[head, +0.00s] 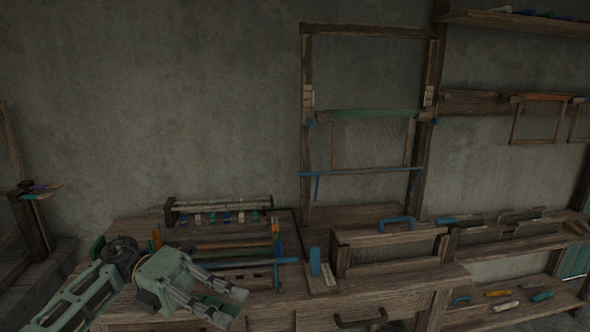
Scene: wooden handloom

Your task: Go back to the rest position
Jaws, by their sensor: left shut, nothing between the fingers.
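My left gripper (230,305) is in the lower left of the head view, above the front of the wooden bench (270,318). It is shut and empty, with its fingers pointing right. My pale green left arm comes in from the left edge and hides part of the bench. The wooden handloom frame (307,130) stands upright behind the bench, with a green bar (375,113) and a blue bar (360,172) across it. My right gripper is not in view.
A rack with small coloured pieces (220,208) and several coloured rods (225,245) lie just behind my left gripper. A wooden frame box (390,236) and a blue upright piece (315,262) stand to the right. Shelves with tools (515,293) are at the far right.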

